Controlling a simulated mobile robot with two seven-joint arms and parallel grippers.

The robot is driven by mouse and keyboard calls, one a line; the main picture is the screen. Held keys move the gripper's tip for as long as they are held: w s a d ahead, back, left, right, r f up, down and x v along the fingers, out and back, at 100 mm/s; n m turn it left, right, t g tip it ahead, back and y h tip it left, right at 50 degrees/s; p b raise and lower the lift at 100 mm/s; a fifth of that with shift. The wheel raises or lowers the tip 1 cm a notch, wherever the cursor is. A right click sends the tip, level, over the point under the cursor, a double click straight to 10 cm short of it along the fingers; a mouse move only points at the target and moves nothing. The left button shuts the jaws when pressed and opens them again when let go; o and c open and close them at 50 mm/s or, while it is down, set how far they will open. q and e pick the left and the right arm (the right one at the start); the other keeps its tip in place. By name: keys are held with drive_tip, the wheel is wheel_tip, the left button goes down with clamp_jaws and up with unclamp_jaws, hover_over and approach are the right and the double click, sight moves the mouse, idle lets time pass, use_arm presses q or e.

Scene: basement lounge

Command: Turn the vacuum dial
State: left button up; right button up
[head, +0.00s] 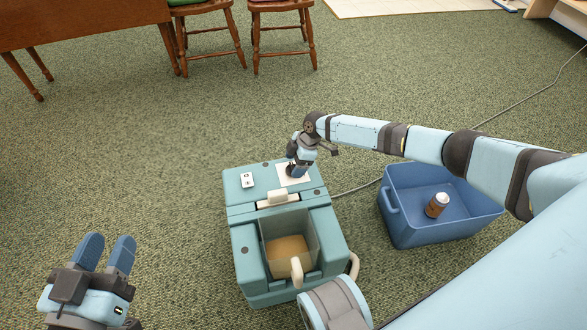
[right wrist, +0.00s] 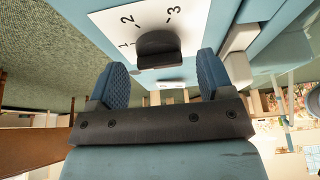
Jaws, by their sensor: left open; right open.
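The vacuum is a teal box-shaped machine (head: 240,216) on the carpet, with a white plate on its top at the back right. In the right wrist view, the dark vacuum dial (right wrist: 158,48) sits on that white plate (right wrist: 112,22), with marks 1, 2 and 3 near it. My right gripper (right wrist: 160,78) is open, with its two blue fingers on either side of the dial and a little short of it, apart from it. In the head view my right gripper (head: 294,170) hides the dial. My left gripper (head: 106,250) is open and empty above the carpet at lower left.
A white switch plate (head: 247,180) sits on the machine's top left. A clear bin (head: 290,228) with tan contents is at its front. A blue tub (head: 405,222) holding a brown-and-white can (head: 437,205) stands right. A cable crosses the carpet. Stools (head: 283,30) and a wooden table (head: 80,24) stand behind.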

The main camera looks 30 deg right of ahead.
drive_tip(key=shift+a+f, duration=0.25)
drive_tip(key=shift+f, duration=0.25)
drive_tip(key=c, duration=0.9)
